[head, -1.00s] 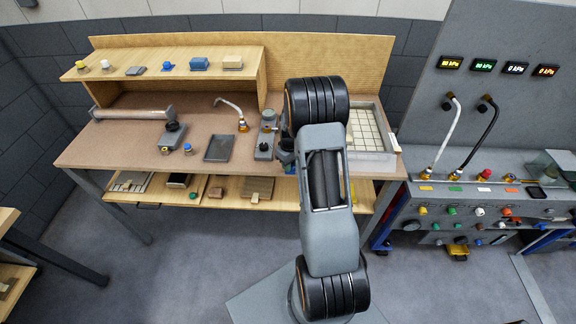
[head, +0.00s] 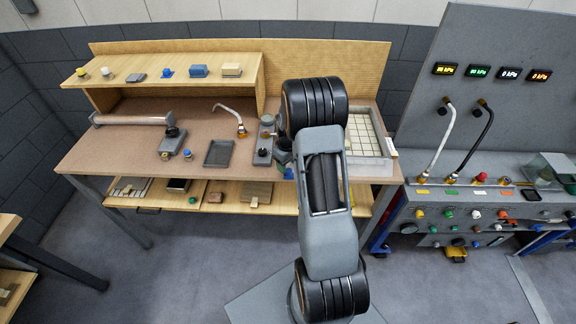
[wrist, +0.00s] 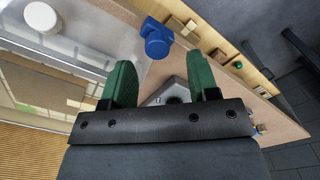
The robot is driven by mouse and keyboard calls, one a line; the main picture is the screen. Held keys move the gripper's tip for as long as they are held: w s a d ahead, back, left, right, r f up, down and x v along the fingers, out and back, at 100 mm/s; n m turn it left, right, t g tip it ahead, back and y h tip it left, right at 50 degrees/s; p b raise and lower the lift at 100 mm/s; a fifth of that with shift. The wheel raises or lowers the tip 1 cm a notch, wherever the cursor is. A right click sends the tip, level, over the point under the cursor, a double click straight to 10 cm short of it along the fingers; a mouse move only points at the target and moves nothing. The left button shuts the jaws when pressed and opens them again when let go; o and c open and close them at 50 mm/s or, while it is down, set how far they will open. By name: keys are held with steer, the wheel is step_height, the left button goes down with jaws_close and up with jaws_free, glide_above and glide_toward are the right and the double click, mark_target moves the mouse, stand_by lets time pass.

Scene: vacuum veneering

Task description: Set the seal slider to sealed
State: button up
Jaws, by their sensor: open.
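No part is clearly recognisable as the seal slider. In the wrist view my gripper (wrist: 160,88) is open, its two green fingers apart with nothing held. A grey block with a dark round top (wrist: 174,97) shows between and beyond the fingers; I cannot tell if they touch it. A blue fitting (wrist: 156,38) lies beyond the fingers. In the head view my arm hides most of the gripper near the bench's middle. A narrow grey fixture with knobs (head: 263,146) stands just left of it. A grey-framed tray with a pale tiled bed (head: 363,134) is to the right, partly hidden by my arm.
The brown bench top (head: 130,150) holds a roller (head: 135,119), a grey pad (head: 218,153) and a curved hose (head: 230,112). A wooden shelf (head: 170,60) stands behind. A panel with hoses and displays (head: 492,72) is at the right. A white disc (wrist: 42,17) shows in the wrist view.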

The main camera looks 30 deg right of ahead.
step_height(320, 180, up, 3)
steer(key=shift+a+f+p, duration=0.1)
steer(key=shift+p, duration=0.4)
steer(key=shift+r, duration=1.05)
steer(key=shift+c, duration=0.3)
